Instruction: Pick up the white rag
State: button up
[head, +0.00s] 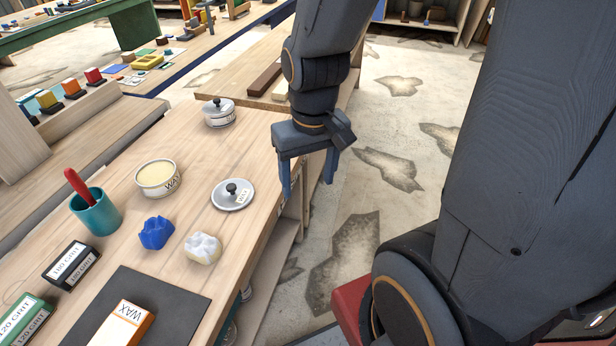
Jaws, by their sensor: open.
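The white rag (203,248) is a small crumpled lump on the wooden workbench (165,215), near its right edge. A crumpled blue rag (156,233) lies just left of it, with a small gap between them. My gripper (308,190) is open and empty, its two blue-grey fingers pointing down. It hangs up and to the right of the white rag in the picture, near the bench's right edge and apart from the rag.
A round lid with a black knob (232,194), an open wax tin (158,178) and a closed tin (219,112) stand behind the rags. A teal cup (96,211), grit boxes (71,265) and a dark mat (180,308) with a wax box (122,325) are left and in front.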

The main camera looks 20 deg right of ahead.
aim_at(202, 248)
jog(key=z, duration=0.05)
jog(key=k, duration=0.5)
jog(key=z, duration=1.35)
jog(key=i, duration=0.85)
jog(key=u, duration=3.05)
